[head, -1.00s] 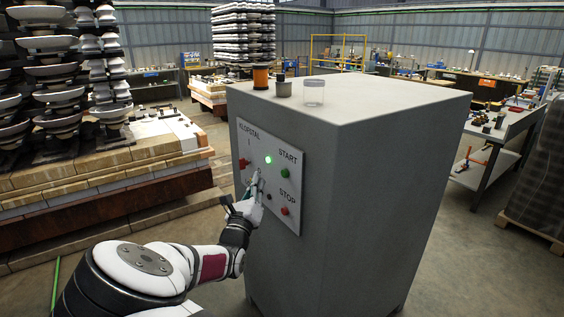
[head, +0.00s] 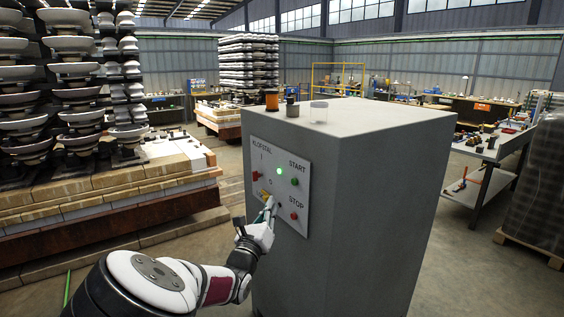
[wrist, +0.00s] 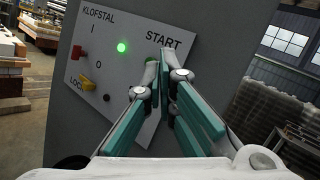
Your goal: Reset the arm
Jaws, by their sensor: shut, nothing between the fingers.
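My gripper (head: 270,203) is shut and empty, held in front of the control panel (head: 264,209) on the grey cabinet (head: 355,190). In the wrist view the closed teal fingers (wrist: 160,72) point at the panel just below the START label, and their tips cover much of the green button (wrist: 150,60). I cannot tell whether they touch the panel. A green lamp (head: 279,171) is lit. The panel also has a green START button (head: 294,182), a red STOP button (head: 293,217) and a red switch (head: 257,176). A yellow lock part (wrist: 87,83) shows in the wrist view.
An orange spool (head: 271,100), a dark small cylinder (head: 292,109) and a clear jar (head: 319,112) stand on the cabinet top. Insulator stacks (head: 75,90) stand on a brick base at left. A workbench (head: 490,150) is at right. Floor is open between cabinet and bench.

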